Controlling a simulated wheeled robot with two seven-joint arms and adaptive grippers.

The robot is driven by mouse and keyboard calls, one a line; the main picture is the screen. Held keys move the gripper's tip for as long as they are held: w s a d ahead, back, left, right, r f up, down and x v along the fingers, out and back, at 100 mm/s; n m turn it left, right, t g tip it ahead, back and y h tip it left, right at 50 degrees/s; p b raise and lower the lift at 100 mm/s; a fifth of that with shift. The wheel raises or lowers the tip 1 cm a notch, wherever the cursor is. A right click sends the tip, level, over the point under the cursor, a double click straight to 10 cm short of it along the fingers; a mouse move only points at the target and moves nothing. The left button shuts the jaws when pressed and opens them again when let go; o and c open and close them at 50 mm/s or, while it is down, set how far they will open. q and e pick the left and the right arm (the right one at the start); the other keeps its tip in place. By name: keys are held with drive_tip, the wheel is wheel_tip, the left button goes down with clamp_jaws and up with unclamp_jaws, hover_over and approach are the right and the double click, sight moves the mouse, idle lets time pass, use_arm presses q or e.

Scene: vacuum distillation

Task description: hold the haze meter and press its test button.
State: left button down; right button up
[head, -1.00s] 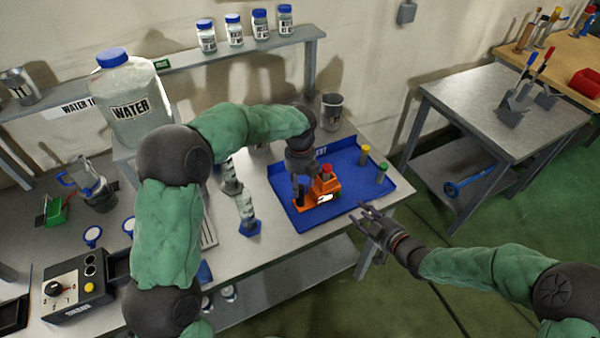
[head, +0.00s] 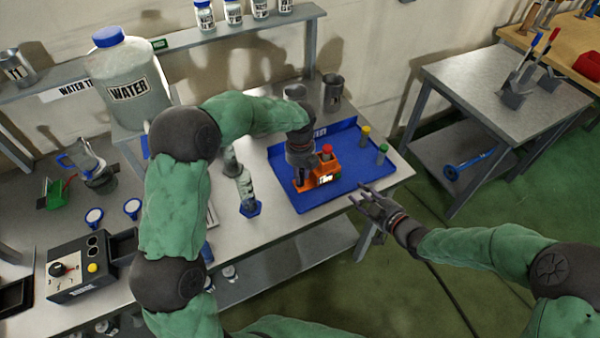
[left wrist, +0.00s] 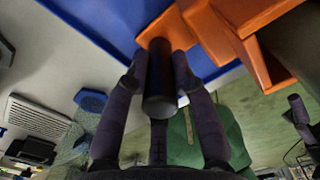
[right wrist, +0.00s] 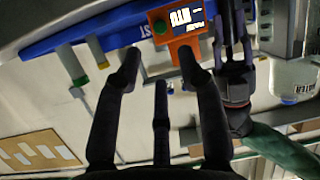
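The orange haze meter (head: 328,170) sits on the blue tray (head: 352,190), with a red button (head: 327,149) on top and a lit display on its front. My left gripper (head: 299,168) is at its left end. In the left wrist view, its fingers are closed around the meter's black cylindrical handle (left wrist: 159,85). My right gripper (head: 362,196) is open and empty by the tray's front right edge, apart from the meter. In the right wrist view, the meter (right wrist: 180,38) appears beyond the fingertips, upside down, with a round green button and dark display. The red button is not clear there.
A yellow-topped cylinder (head: 365,134) and a green-topped one (head: 382,152) stand at the tray's right. Open floor lies right of the table.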

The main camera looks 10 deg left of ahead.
drive_tip(key=shift+f, duration=0.1)
clamp_jaws()
drive_tip(key=s+d+f+m+t, duration=0.1)
drive_tip(key=s+f+m+t, duration=0.1)
drive_tip(key=m, duration=0.9)
drive_tip(key=s+d+f+m+t+y, duration=0.1)
drive_tip(key=s+d+f+m+t, duration=0.1)
drive_tip(key=m, duration=0.8)
drive_tip(key=shift+s+f+m+y, duration=0.3)
drive_tip(key=shift+s+m, duration=0.1)
drive_tip(key=shift+s, duration=0.2)
